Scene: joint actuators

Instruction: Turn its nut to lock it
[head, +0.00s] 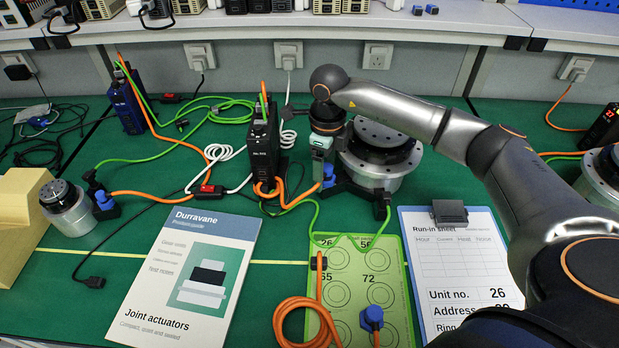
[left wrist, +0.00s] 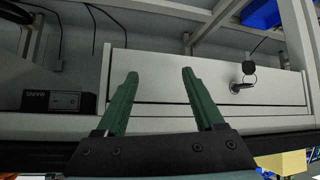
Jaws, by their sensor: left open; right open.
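A large round silver and black actuator (head: 378,160) stands at the back middle in the head view. A blue connector nut (head: 328,176) sits at its left side, beside an orange cable. My right gripper (head: 321,154) points down just above this nut, and its jaws are open. The fingertips are partly hidden, and I cannot tell whether they touch the nut. A smaller actuator (head: 68,208) at the left has another blue connector (head: 103,201) next to it. My left gripper (left wrist: 158,72) is open and empty in the left wrist view, facing a shelf drawer.
A black drive box (head: 263,143) stands close left of my right gripper, with green, orange and white cables around it. A green card (head: 398,262) carries a loose blue-ended orange cable (head: 371,318). A booklet (head: 190,270) and clipboard (head: 458,262) lie in front.

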